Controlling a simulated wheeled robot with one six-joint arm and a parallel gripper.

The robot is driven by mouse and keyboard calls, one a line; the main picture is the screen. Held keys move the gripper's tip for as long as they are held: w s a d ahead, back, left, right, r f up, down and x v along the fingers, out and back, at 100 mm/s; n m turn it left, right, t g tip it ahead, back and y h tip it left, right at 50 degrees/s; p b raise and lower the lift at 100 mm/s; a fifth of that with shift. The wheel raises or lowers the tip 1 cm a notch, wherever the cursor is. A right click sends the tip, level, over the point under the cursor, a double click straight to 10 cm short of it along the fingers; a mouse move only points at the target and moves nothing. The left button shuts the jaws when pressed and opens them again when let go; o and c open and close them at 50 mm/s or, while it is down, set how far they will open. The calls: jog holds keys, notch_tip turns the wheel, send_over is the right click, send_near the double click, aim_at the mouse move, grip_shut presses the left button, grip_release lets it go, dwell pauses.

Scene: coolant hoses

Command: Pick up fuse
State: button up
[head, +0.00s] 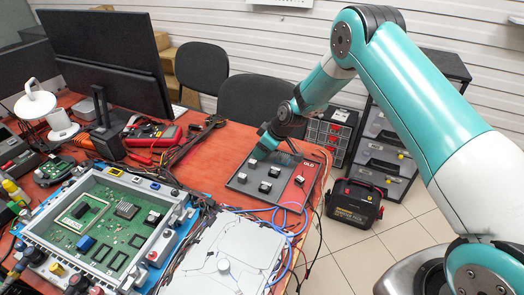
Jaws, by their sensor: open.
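A grey tray (235,183) with a red strip at its right side marked "OLD" lies on the red table. Several small black-and-white blocks stand on it, such as one at the front left (242,178), one at the front middle (265,187) and one near the centre (274,171). I cannot tell for certain which of them is the fuse. My gripper (279,148) is over the back part of the tray, pointing down, open. Its fingertips are small and partly hidden, and no held thing shows between them.
An open case with a green circuit board (112,222) fills the front left. A white panel (215,250) with blue and black cables lies in front of the tray. A monitor (108,62) and a red multimeter (152,133) stand at the left. Chairs are behind the table.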

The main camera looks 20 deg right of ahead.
jog(key=shift+c, duration=0.2)
grip_shut()
notch_tip(320, 180, up, 20)
jog(key=b, duration=0.1)
dwell(0.4)
dwell(0.4)
